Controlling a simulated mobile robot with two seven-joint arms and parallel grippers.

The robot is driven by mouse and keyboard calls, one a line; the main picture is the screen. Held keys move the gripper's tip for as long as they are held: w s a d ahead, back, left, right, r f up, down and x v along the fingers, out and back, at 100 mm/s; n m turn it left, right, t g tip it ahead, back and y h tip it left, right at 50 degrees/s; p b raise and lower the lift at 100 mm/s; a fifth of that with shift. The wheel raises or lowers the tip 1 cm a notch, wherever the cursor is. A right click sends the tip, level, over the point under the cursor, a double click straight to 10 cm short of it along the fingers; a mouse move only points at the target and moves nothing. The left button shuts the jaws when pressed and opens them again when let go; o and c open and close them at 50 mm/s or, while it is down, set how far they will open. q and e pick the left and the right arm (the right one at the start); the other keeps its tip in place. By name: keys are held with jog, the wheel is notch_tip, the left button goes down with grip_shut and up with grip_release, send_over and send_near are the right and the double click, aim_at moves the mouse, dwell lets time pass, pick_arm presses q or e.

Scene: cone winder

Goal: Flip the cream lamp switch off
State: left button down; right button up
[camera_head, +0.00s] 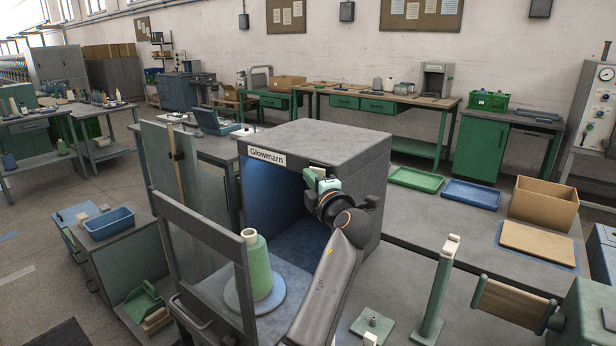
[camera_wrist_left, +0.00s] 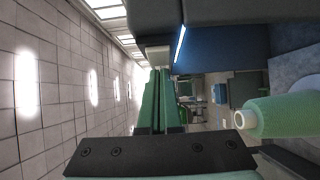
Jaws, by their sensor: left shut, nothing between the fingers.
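The grey lamp booth (camera_head: 345,147), labelled Glowmarn, stands on the bench with its glass door open. Its inside glows blue, and a lit strip (camera_wrist_left: 180,44) shows in the left wrist view. My left gripper (camera_head: 313,177) is at the booth's front upper edge, shut and empty. In the left wrist view its green fingers (camera_wrist_left: 157,100) are together, pointing at a small cream block (camera_wrist_left: 158,54) on the booth's edge, apparently the lamp switch. I cannot tell whether they touch it or which way it is tipped. In the head view the gripper hides that spot. My right gripper is not in view.
A green cone (camera_head: 257,266) stands on a round disc (camera_head: 274,299) at the booth's opening. The open door (camera_head: 205,265) stands out to the left. A green post (camera_head: 437,285) and a cardboard box (camera_head: 544,202) are on the right.

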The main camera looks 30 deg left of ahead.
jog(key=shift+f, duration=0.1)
pick_arm(q)
jog(key=shift+w+a+m+t+h+b, duration=0.15)
jog(key=shift+w+m+t+h+b, duration=0.1)
jog(key=shift+m+t+h+b, duration=0.5)
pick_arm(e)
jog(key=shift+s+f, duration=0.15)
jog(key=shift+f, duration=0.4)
pick_arm(q)
jog(key=shift+f, duration=0.1)
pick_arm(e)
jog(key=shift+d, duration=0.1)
